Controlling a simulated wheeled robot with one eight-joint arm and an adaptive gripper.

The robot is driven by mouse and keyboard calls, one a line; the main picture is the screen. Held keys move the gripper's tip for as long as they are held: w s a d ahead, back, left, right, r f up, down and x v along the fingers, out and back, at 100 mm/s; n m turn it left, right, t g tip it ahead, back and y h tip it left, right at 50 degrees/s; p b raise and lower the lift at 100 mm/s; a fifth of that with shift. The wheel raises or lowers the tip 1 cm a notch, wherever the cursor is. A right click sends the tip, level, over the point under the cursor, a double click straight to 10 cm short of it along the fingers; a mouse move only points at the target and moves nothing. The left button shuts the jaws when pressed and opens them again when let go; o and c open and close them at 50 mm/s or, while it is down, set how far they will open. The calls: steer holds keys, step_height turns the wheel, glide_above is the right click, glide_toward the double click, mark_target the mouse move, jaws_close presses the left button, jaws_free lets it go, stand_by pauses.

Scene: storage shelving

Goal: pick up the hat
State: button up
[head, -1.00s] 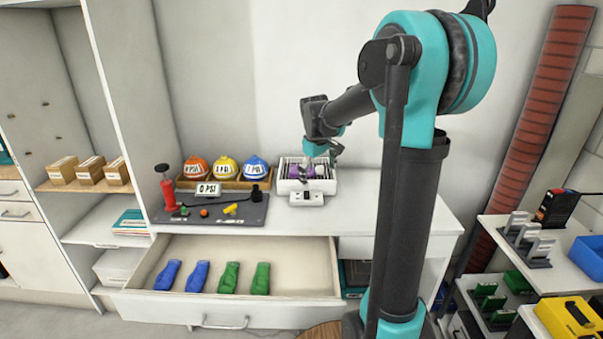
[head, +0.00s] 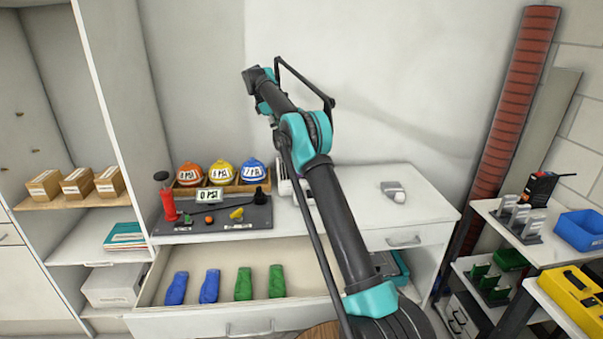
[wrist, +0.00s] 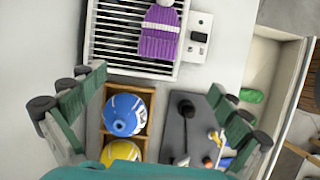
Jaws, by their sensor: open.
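In the wrist view, a purple knitted hat (wrist: 158,35) with a white band lies on a white slatted rack (wrist: 105,50) at the top of the picture. Its upper end is cut off by the frame. My gripper (wrist: 158,80) is open and empty, its two fingers spread wide. It is above the counter, with the hat beyond the fingertips. In the head view, my arm covers most of the rack (head: 284,187) and I cannot make out the hat clearly.
Orange (head: 190,172), yellow (head: 222,172) and blue (head: 253,170) balls sit in a wooden tray beside the rack. A dark board (head: 240,218) holds a red pump (head: 168,203). An open drawer (head: 170,322) holds blue and green items. The counter's right side has free room.

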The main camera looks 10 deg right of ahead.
steer(key=shift+n, duration=0.3)
steer(key=x, duration=1.7)
steer(key=shift+w+a+f, duration=0.15)
steer(key=shift+f, duration=0.2)
steer(key=shift+c, duration=0.5)
steer(key=c, duration=1.2)
steer(key=shift+r, duration=0.15)
